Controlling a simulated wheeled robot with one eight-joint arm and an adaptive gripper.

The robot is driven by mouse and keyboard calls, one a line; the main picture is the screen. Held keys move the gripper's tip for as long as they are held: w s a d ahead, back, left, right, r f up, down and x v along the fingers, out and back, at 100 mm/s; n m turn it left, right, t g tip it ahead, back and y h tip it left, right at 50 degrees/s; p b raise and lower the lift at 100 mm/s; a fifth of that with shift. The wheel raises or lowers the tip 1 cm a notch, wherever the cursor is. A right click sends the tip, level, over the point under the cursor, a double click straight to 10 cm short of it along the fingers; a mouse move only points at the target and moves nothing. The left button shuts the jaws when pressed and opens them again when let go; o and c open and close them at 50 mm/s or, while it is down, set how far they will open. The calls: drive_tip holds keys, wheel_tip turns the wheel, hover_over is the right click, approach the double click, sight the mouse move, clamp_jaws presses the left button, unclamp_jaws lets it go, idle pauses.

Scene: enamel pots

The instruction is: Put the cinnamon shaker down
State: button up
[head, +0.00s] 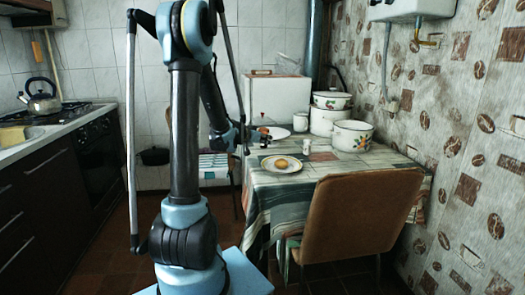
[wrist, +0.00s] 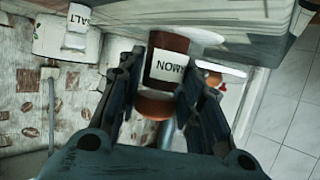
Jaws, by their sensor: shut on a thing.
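My gripper (head: 252,136) is at the left side of the table (head: 320,182). In the wrist view my gripper (wrist: 160,85) is shut on a brown cinnamon shaker (wrist: 172,48) with a pale label, part of whose lettering shows, turned upside down in the picture. The fingers sit on both sides of the shaker. In the head view the shaker is small and partly hidden by my gripper. I cannot tell whether its base touches the tablecloth.
A plate with a yellow rim (head: 268,166) holds a bun (head: 281,163). A white salt shaker (head: 306,146) stands behind it; it also shows in the wrist view (wrist: 78,18). Enamel pots (head: 352,136) stand at the back right. A brown chair (head: 358,218) blocks the table's front.

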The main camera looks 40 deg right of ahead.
sight(261, 147)
drive_tip(key=shift+f, duration=2.3)
drive_tip(key=shift+f, duration=0.1)
drive_tip(key=o, duration=1.1)
drive_tip(key=v, duration=1.2)
drive_tip(key=shift+a, duration=0.1)
drive_tip(key=s+a+f+n+y, duration=0.1)
drive_tip(key=s+a+n+y, duration=0.2)
drive_tip(key=a, duration=0.9)
drive_tip(key=s+a+f+n+y, duration=0.1)
drive_tip(key=s+a+n+y, duration=0.15)
drive_tip(key=a, duration=0.95)
drive_tip(key=s+a+f+n+y, duration=0.2)
drive_tip(key=s+a+n, duration=0.1)
drive_tip(key=s+a, duration=0.2)
drive_tip(key=s+a+f+n+g+y, duration=0.1)
drive_tip(key=s+a+f+n+y, duration=0.1)
drive_tip(key=s+a, duration=0.3)
drive_tip(key=s+a+f+n+y, duration=0.2)
drive_tip(key=s+a+n+y, duration=0.1)
drive_tip(key=a, duration=0.8)
drive_tip(key=shift+s+a+n+g+y, duration=0.15)
drive_tip(key=shift+s+n, duration=0.25)
drive_tip(key=shift+s, duration=0.1)
drive_tip(key=shift+s+a+n+g+y, duration=0.1)
drive_tip(key=shift+s+n+g, duration=0.05)
drive_tip(key=shift+s+n, duration=0.3)
